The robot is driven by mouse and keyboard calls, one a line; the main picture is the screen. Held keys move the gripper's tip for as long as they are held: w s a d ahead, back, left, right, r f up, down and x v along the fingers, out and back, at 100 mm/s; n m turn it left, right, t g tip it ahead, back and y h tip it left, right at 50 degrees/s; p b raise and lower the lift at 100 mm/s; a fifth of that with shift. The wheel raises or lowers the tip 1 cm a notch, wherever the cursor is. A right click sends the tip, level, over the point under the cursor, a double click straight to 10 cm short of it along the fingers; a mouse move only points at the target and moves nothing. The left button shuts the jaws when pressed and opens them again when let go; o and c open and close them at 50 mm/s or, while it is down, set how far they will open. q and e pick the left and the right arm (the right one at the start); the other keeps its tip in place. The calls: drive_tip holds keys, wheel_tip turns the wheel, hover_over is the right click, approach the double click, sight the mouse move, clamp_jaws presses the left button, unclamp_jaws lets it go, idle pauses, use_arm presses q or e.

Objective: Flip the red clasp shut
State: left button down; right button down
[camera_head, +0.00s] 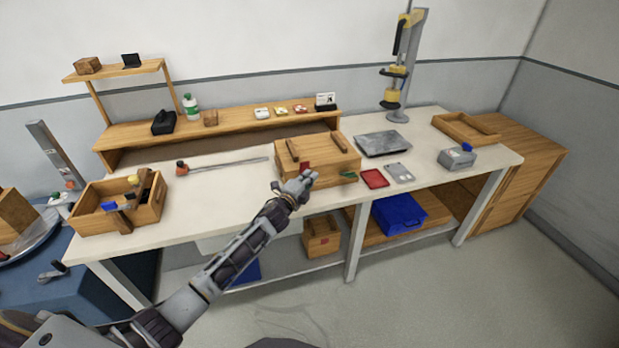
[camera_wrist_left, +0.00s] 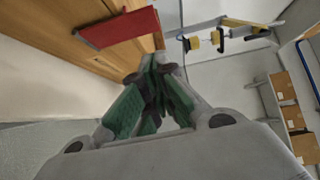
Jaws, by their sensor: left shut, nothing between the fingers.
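A wooden box (camera_head: 318,150) sits on the bench with two dark strips on its lid. The red clasp (camera_head: 305,166) is at the box's front, partly hidden behind my left gripper (camera_head: 300,184). In the left wrist view the red clasp (camera_wrist_left: 118,27) is a flat red plate that seems to stand out from the wood. My left gripper also shows there (camera_wrist_left: 158,88), with green-padded fingers shut and empty, just below the clasp's right end in the picture. I cannot tell whether they touch it. My right gripper is not in view.
A green piece (camera_head: 349,175) is at the box's front right. A red tray (camera_head: 375,179) and a grey plate (camera_head: 399,173) lie right of the box. A wooden tool crate (camera_head: 150,212) stands at left. The bench between crate and box is mostly clear.

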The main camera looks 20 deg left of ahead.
use_arm(q)
drive_tip(key=s+a+b, duration=0.1)
drive_tip(key=s+a, duration=0.1)
drive_tip(key=s, duration=0.7)
drive_tip(key=shift+s, duration=0.4)
idle(0.4)
drive_tip(key=shift+f, duration=0.1)
idle(0.4)
